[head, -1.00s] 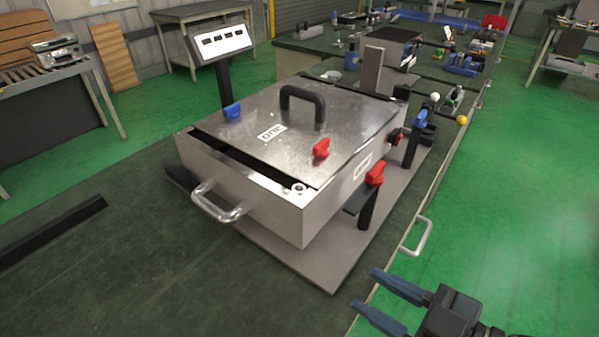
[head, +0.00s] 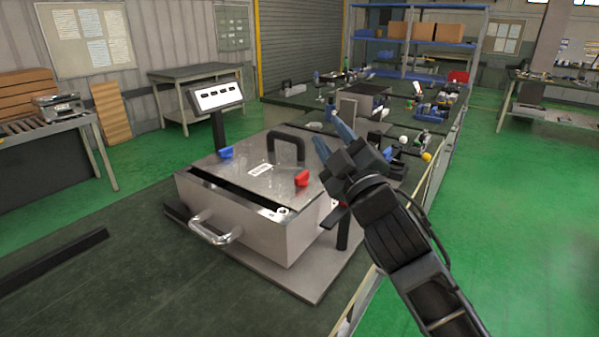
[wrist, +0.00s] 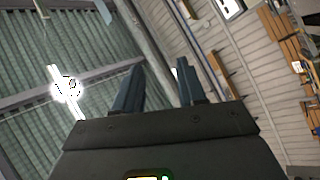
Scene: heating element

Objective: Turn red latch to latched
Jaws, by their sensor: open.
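A metal box has a steel lid (head: 245,170) with a black handle (head: 287,146). A red latch (head: 302,178) sits near the lid's front right corner, and a blue latch (head: 226,152) sits near its left edge. My gripper (head: 328,134) is raised to the right of the red latch in the picture, apart from it, with fingers pointing up and left. Its fingers are apart and empty, also in the wrist view (wrist: 160,68), which shows ceiling and wall behind them. My arm hides much of the box's right side, including most of a second red part there.
A silver handle (head: 215,230) sticks out from the box's front. A display on a post (head: 215,97) stands behind its left side. Tools and parts crowd the bench beyond. The dark bench top (head: 130,270) at front left is mostly clear.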

